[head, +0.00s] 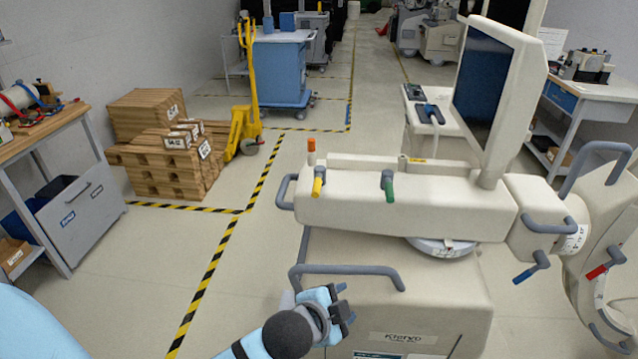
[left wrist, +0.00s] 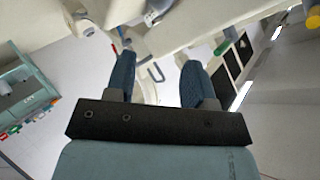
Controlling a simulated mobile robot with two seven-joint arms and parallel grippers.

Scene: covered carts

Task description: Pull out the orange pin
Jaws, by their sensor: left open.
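The orange pin (head: 311,145) stands upright at the left end of the cream cart's top (head: 400,200), with only its orange head and a short pale stem showing. My left gripper (head: 345,303) is low in front of the cart, near its grey front rail, well below and apart from the pin. In the left wrist view its two blue fingers (left wrist: 158,78) are spread apart with nothing between them. I cannot make out the orange pin in that view. My right gripper is not in view.
A yellow lever (head: 317,187) and a green lever (head: 388,189) stick out of the cart's front face near the pin. A grey rail (head: 345,269) and a side handle (head: 283,191) jut out. A monitor (head: 487,90) rises at right.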

